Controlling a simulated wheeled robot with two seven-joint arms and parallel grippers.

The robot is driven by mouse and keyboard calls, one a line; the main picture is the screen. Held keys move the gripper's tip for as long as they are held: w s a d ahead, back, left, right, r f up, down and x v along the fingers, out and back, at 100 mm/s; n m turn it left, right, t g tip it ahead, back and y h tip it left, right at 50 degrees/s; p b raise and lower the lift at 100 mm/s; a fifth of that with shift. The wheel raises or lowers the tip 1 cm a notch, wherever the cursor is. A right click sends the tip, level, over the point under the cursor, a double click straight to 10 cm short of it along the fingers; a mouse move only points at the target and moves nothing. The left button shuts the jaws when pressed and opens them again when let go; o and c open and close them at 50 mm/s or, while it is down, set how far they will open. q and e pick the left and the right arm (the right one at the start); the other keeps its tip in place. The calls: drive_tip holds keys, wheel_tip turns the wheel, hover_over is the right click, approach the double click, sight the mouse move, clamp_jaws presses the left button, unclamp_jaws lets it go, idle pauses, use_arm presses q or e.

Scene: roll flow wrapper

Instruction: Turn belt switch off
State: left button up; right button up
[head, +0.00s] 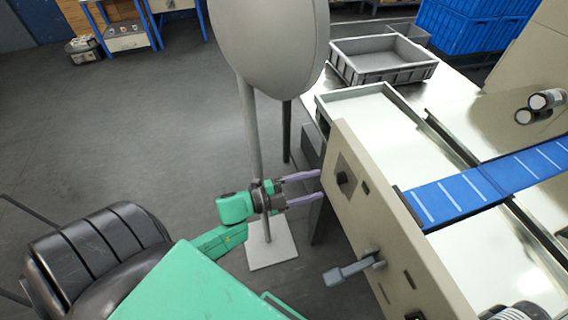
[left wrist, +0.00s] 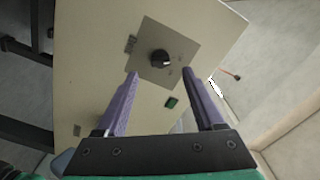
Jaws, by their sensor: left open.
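The belt switch (head: 342,178) is a small black rotary knob on the beige side panel of the wrapper machine. In the left wrist view the knob (left wrist: 160,58) sits on a grey square plate, beyond and between my two purple fingers. My left gripper (head: 321,187) is open and empty, with its fingertips close to the panel beside the knob. The left wrist view shows the fingers (left wrist: 158,78) spread on either side of the knob; I cannot tell if they touch the panel. My right gripper does not show.
A grey lever handle (head: 348,271) sticks out of the panel lower down. A small dark green button (left wrist: 171,102) is near the knob. The blue belt (head: 450,197) runs across the machine top. A stand with a white base (head: 271,252) is just behind my left gripper.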

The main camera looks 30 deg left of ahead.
use_arm(q)
drive_tip(key=v, duration=0.8)
drive_tip(key=shift+s+a, duration=0.1)
